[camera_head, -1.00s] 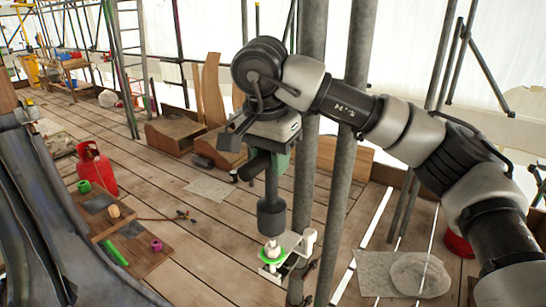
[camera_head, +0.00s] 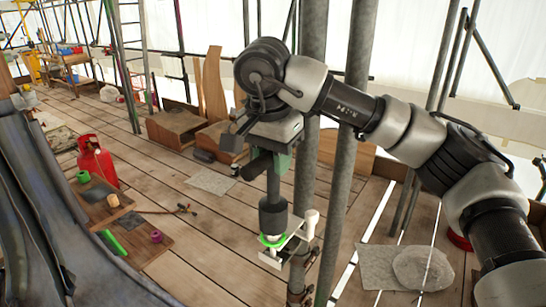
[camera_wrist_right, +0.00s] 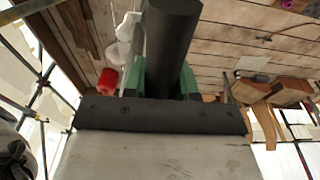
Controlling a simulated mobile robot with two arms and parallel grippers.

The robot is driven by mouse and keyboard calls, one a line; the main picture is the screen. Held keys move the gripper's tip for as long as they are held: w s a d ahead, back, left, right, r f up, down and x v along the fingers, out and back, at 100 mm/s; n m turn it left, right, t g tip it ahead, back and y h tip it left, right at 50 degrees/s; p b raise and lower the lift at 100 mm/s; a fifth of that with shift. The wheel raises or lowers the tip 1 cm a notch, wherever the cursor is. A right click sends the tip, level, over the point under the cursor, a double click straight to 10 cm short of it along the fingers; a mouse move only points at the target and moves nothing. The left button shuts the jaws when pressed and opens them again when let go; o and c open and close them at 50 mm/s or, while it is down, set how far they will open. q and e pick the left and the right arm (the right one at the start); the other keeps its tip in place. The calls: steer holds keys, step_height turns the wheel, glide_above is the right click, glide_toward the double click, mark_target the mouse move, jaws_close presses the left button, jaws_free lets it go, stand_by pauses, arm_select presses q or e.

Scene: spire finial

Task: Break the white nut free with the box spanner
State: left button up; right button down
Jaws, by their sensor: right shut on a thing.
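My right gripper (camera_head: 270,165), with green fingers, is shut on the dark box spanner (camera_head: 273,217) and holds it upright with its wide socket end down. In the right wrist view the spanner (camera_wrist_right: 172,45) is a dark cylinder between the green fingers. The socket's lower end is down at a green ring (camera_head: 262,240) on a white bracket (camera_head: 294,240) by the scaffold pole. The white nut is hidden, apparently inside or behind the socket; I cannot tell how well it is seated. My left gripper is out of view.
Upright grey scaffold poles (camera_head: 342,180) stand just right of the spanner. Left, a wooden board (camera_head: 150,257) carries a purple ring (camera_head: 157,236) and a green bar (camera_head: 113,243). A red gas bottle (camera_head: 95,160) stands behind.

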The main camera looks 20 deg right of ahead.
steer(key=shift+f+b, duration=1.15)
steer(key=shift+f, duration=0.35)
steer(key=n, duration=0.2)
steer(key=shift+r+n, duration=0.15)
steer(key=shift+n, duration=0.25)
steer(key=n+y, duration=0.1)
steer(key=n, duration=0.4)
steer(key=shift+n+t+p, duration=0.3)
